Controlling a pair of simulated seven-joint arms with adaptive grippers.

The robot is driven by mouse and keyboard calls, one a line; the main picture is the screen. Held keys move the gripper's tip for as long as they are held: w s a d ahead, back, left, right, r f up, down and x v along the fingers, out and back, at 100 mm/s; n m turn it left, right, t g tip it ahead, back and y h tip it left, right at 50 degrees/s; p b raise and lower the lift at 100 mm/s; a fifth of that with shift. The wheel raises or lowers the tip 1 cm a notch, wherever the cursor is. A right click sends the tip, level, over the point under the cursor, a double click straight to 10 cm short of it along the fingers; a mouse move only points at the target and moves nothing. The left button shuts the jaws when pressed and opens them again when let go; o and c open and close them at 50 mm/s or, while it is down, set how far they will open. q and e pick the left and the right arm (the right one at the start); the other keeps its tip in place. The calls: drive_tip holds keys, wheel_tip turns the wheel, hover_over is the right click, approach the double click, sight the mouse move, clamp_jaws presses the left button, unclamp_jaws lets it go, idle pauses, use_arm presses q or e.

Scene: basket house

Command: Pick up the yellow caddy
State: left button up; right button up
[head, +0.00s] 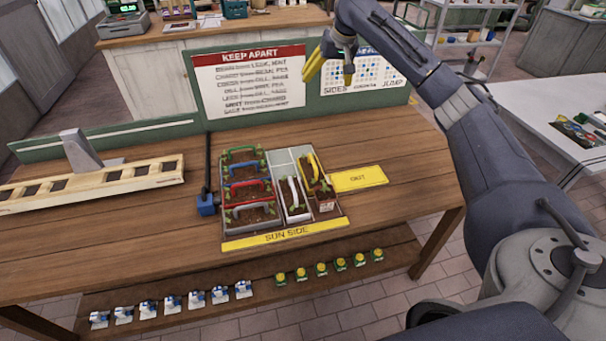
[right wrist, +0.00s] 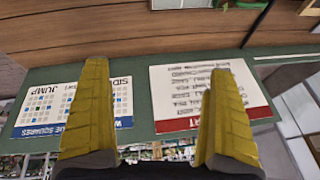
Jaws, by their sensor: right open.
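The yellow caddy (head: 313,168) is a small planter with a yellow handle and dark soil with plants. It sits in the right column of a grey tray (head: 283,154) on the wooden table in the head view. My right gripper (head: 328,80) has yellow fingers and is open and empty. It is in front of the green signboard, beyond and above the caddy, well apart from it. In the right wrist view, its spread fingers (right wrist: 157,65) frame the signboard. The caddy is not clearly visible in that view. My left gripper is not in view.
Green, blue, red and grey-handled caddies (head: 247,185) fill the tray's left column; a white-handled one (head: 294,196) stands in the middle. A yellow card (head: 359,179) lies right of the tray. A wooden rack (head: 93,184) is at left. The table's right end is clear.

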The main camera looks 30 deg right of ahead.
drive_tip(key=s+a+f+n+g, duration=0.1)
drive_tip(key=s+a+f+g, duration=0.1)
drive_tip(key=s+a+f, duration=0.3)
drive_tip(key=a+f+g, duration=0.3)
drive_tip(key=f, duration=0.5)
hover_over(311, 167)
drive_tip(key=f, duration=1)
drive_tip(key=shift+s+a+f, duration=0.1)
drive_tip(key=shift+s, duration=0.15)
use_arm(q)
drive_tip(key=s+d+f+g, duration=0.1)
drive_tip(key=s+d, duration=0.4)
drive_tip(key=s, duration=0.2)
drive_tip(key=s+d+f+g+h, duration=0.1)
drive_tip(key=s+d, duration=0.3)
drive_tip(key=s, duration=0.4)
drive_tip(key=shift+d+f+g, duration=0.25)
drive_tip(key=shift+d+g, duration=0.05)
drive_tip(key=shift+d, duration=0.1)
use_arm(e)
drive_tip(key=shift+w+f, duration=0.15)
drive_tip(key=shift+f, duration=3.25)
drive_tip(key=shift+c, duration=0.3)
drive_tip(key=c, duration=1.4)
drive_tip(key=shift+r, duration=0.1)
